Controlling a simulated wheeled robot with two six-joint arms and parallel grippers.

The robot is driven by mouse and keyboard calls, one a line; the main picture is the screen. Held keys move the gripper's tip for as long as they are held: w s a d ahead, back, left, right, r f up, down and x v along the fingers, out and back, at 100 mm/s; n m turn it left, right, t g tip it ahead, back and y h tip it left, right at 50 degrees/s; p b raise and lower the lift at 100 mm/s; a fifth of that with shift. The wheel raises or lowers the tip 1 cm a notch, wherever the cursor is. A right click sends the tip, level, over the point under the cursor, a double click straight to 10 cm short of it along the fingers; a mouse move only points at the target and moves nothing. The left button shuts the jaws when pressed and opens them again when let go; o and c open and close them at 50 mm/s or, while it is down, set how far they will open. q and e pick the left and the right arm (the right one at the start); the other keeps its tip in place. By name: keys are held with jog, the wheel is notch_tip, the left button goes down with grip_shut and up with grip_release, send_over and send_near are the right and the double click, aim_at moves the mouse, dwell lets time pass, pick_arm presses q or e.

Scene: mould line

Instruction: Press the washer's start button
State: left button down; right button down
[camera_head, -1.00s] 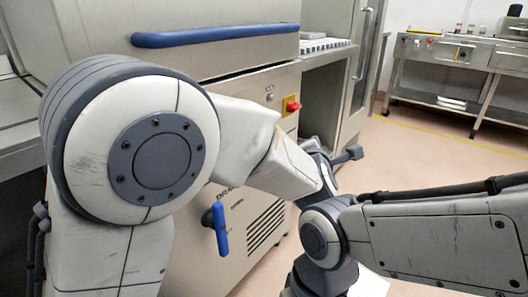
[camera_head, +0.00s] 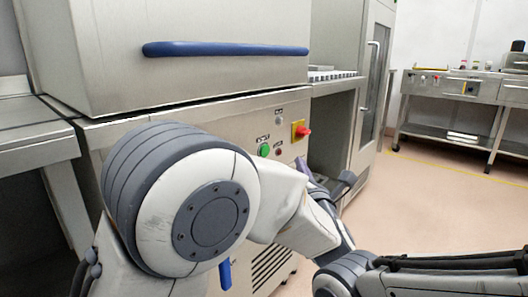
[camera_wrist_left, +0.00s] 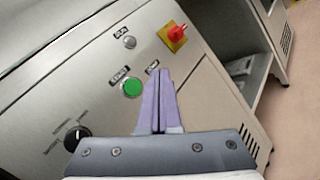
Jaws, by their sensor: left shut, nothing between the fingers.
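The washer's steel front panel (camera_head: 225,120) faces me below its hood. The green start button (camera_head: 264,149) is in plain view on it. The green button also shows in the left wrist view (camera_wrist_left: 132,87), just left of my fingers. A small dark red button (camera_head: 278,153) is to its right; in the left wrist view my fingers cover its place. My left gripper (camera_head: 301,164) is shut and empty, its purple fingers to the right of both buttons. Its fingers also show in the left wrist view (camera_wrist_left: 160,73), pointing at the panel. I cannot tell whether they touch it. My right gripper is out of view.
A red knob on a yellow plate (camera_head: 301,131) sits up and right of the green button. A black dial (camera_wrist_left: 77,133) is at lower left in the wrist view. The hood's blue bar (camera_head: 225,49) is above. A steel bench (camera_head: 455,85) stands far right beyond open floor.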

aim_at(265, 151)
pick_arm(q)
jog(key=w+a, duration=0.4)
jog(key=a, duration=0.2)
jog(key=shift+w+a, duration=0.2)
jog(key=shift+w, duration=0.1)
dwell(1.9)
jog(key=shift+w+a+b, duration=0.15)
jog(key=shift+a+b, duration=0.2)
jog(key=shift+b, duration=0.35)
